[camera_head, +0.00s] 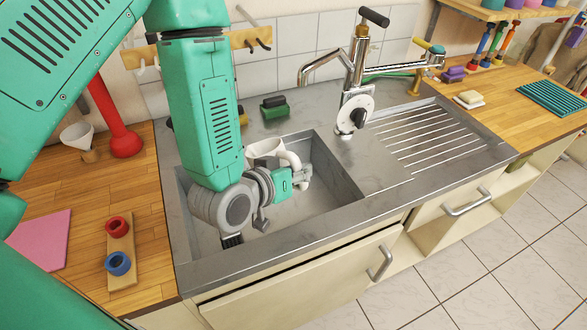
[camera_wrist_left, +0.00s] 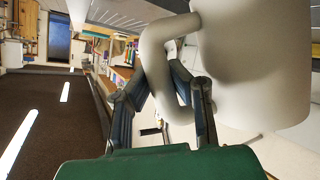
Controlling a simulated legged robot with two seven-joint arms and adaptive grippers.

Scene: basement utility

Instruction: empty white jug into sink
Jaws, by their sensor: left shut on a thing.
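The white jug (camera_head: 266,148) is over the sink basin (camera_head: 330,205), near its back left part. My left gripper (camera_head: 296,181) is low over the basin and shut on the jug's curved handle. In the left wrist view the jug (camera_wrist_left: 265,85) fills the upper right. Its handle runs between the two fingers of my left gripper (camera_wrist_left: 162,78). The jug looks tilted, and my arm and gripper hide part of it. Its contents cannot be seen. My right gripper is not in view.
A chrome tap (camera_head: 352,75) stands behind the basin, with a ribbed drainboard (camera_head: 425,135) to its right. A green-and-black brush or sponge (camera_head: 275,107) lies behind the basin. A red plunger (camera_head: 122,138) and a board with red and blue rings (camera_head: 120,240) are on the left counter.

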